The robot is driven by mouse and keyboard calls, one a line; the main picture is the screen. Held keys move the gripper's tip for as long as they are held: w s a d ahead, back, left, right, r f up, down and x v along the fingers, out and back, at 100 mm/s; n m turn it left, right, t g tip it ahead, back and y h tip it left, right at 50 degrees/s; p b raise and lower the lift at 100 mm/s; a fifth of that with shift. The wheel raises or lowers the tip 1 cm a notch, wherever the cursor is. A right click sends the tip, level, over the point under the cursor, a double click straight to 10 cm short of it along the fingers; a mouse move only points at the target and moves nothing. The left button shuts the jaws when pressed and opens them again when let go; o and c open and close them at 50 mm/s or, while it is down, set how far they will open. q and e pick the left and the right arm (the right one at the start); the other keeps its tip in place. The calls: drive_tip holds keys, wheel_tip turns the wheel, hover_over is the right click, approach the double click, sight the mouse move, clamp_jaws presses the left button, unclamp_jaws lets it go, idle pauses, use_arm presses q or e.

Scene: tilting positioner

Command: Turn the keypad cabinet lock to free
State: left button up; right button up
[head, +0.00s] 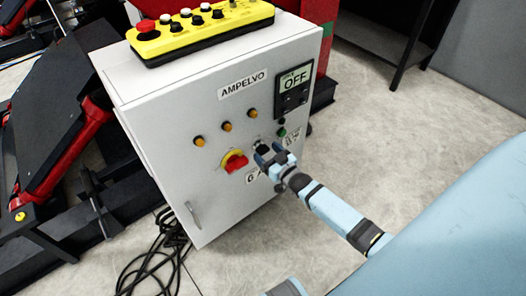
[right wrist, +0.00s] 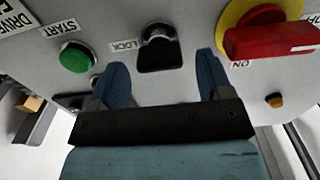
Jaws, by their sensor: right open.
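The white cabinet (head: 160,110) labelled AMPELVO carries a keypad with a display (head: 295,78) reading OFF. In the right wrist view a black lock knob (right wrist: 160,50) sits on the panel beside a LOCK label (right wrist: 124,45). My right gripper (head: 268,156) is at the cabinet front, close to the lock, partly covering that area in the head view. In the right wrist view its two blue fingers (right wrist: 162,68) are open, one on either side of the knob, with visible gaps. I cannot tell the depth between fingertips and knob. My left gripper is not in view.
A red rotary switch (head: 236,163) on a yellow plate sits left of the gripper. A green START button (right wrist: 75,57) is on the knob's other side. A yellow button box (head: 200,30) is on top. Black cables (head: 152,262) lie on the floor. Floor to the right is clear.

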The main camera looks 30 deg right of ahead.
drive_tip(key=shift+w+a, duration=0.1)
drive_tip(key=shift+w, duration=1.1)
drive_tip(key=c, duration=0.9)
